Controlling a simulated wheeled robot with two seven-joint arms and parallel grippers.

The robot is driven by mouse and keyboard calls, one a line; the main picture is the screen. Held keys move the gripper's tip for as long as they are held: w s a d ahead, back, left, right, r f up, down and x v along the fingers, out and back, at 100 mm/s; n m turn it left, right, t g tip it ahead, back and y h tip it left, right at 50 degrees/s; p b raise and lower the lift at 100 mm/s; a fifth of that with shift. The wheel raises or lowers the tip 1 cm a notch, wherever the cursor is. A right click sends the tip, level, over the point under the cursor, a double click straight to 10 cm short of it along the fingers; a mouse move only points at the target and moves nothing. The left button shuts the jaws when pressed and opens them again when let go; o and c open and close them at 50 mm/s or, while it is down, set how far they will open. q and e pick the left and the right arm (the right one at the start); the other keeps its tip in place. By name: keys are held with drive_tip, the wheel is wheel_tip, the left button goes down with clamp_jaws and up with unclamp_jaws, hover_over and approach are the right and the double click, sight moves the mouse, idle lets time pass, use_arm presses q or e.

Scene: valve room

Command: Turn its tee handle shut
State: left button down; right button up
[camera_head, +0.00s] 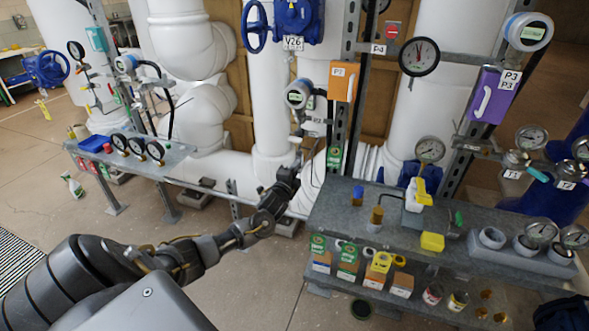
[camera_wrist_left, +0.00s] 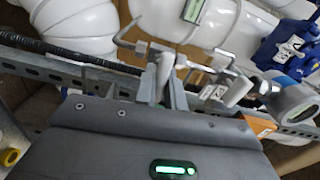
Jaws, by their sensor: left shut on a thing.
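My left gripper (camera_head: 296,163) reaches up in the middle of the head view, below a small gauge manifold on the upright post. In the left wrist view the gripper (camera_wrist_left: 165,80) is shut on a small pale metal handle (camera_wrist_left: 164,66), which I take to be the tee handle. The fingers cover part of it, so its exact angle is hard to tell. A round transmitter (camera_head: 298,94) with a grey body and green display sits above the gripper; it also shows at the right of the left wrist view (camera_wrist_left: 290,97). My right gripper is not in view.
An orange box (camera_head: 342,81) tagged P2 hangs right of the transmitter. A blue valve (camera_head: 298,18) tagged V26 is above. A grey bench (camera_head: 330,211) with bottles and cartons stands close right of my left arm. A thin bent tube (camera_wrist_left: 128,36) runs near the fingers.

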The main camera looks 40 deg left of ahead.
use_arm(q)
drive_tip(key=shift+m, duration=0.6)
drive_tip(key=c, duration=1.5)
unclamp_jaws()
drive_tip(key=b+v, duration=0.1)
drive_tip(key=v, duration=0.9)
drive_tip(key=shift+s+d, duration=0.2)
drive_tip(key=shift+s, duration=0.15)
